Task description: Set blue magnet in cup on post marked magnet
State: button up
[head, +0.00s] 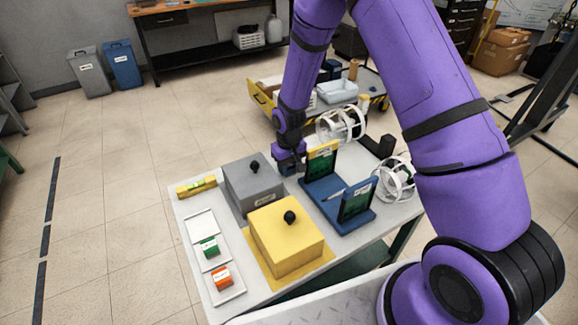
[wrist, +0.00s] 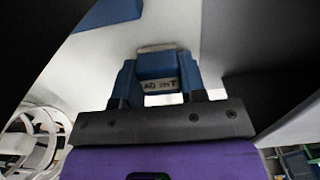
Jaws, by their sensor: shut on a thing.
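My gripper (head: 288,166) is low over the table, just behind the grey box (head: 253,184). In the wrist view my gripper (wrist: 157,82) is shut on a small blue block, the blue magnet (wrist: 155,64), with a white label whose lettering is only partly readable. In the head view the magnet is hidden by the grey box and the gripper. Two white ring-frame coils stand at the table's right side, one farther back (head: 341,124) and one nearer (head: 394,180). I cannot make out a cup or a post marked magnet.
A blue stand (head: 322,199) with two upright panels is right of the gripper. A yellow box (head: 285,240) with a black knob stands in front. White trays at left hold a green block (head: 209,246) and an orange block (head: 221,277); the rear tray (head: 200,225) is empty. A yellow level (head: 196,186) lies behind.

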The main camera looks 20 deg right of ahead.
jog(key=o, duration=1.1)
jog(key=shift+f, duration=0.1)
